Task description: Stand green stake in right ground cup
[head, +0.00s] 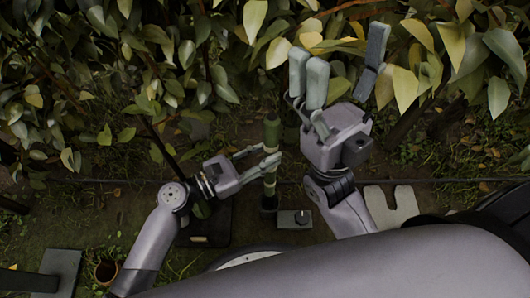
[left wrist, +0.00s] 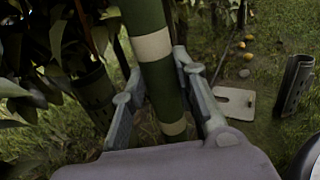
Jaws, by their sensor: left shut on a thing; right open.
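The green stake (head: 272,133), with pale bands, stands about upright between the fingers of my left gripper (head: 262,163). The left wrist view shows the stake (left wrist: 163,85) between both fingers of the left gripper (left wrist: 165,100), which is shut on it. In the head view a dark cup-like piece (head: 268,206) is at the stake's lower end. I cannot tell whether the stake is inside it or just above it. The gripper hides the stake's foot in the left wrist view. My right gripper (head: 342,82) is open and empty, raised to the right near the leaves.
A small grey plate with a peg (head: 294,219) lies right of the stake's foot. A notched pale plate (head: 392,206) lies further right. A dark flat base (head: 211,222) is at left. A brown pot (head: 106,271) stands lower left. Dense leaves fill the far side.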

